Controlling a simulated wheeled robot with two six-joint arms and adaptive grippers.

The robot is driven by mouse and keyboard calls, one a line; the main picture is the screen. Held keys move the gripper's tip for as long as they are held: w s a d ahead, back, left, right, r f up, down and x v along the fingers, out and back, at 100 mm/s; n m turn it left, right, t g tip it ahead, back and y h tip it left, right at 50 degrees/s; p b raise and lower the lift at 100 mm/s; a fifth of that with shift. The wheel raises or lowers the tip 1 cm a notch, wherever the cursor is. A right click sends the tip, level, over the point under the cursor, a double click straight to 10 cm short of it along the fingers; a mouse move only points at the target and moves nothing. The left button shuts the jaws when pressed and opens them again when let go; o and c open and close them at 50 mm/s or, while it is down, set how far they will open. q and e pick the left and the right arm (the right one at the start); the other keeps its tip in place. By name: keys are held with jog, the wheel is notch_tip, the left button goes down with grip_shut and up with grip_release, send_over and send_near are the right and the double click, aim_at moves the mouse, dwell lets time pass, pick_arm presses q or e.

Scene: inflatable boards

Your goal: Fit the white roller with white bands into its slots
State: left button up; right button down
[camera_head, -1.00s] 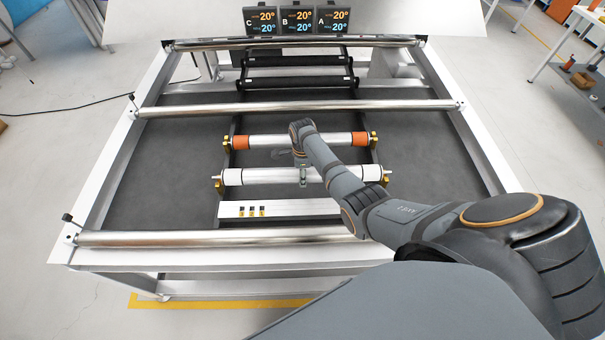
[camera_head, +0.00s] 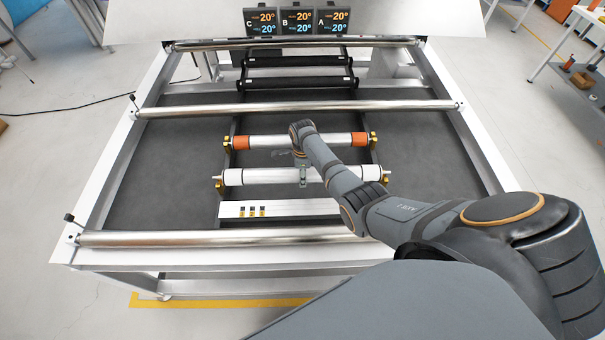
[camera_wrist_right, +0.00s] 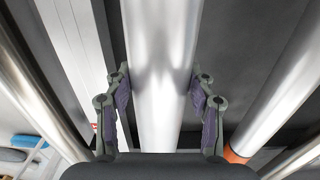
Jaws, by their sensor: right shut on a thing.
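The white roller with white bands (camera_head: 262,176) lies level across the frame, its ends at the brass-coloured slot brackets (camera_head: 219,182). I cannot tell whether the ends are fully seated. My right gripper (camera_head: 303,180) is shut on the roller near its middle, coming from above. In the right wrist view, the roller (camera_wrist_right: 162,60) runs between the purple-padded fingers of the right gripper (camera_wrist_right: 160,105). My left gripper is not in view.
A roller with orange bands (camera_head: 262,142) sits just behind, parallel. A white bar with small switches (camera_head: 300,208) lies in front. Long steel rollers (camera_head: 300,107) cross the frame. Black rollers (camera_head: 297,83) and displays (camera_head: 297,22) stand farther back.

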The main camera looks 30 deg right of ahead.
jog(key=shift+f+b, duration=1.5)
jog(key=shift+f, duration=0.4)
jog(key=c, duration=0.7)
grip_release()
jog(key=o, duration=0.3)
notch_tip(320, 180, up, 12)
jog(key=shift+r, duration=0.1)
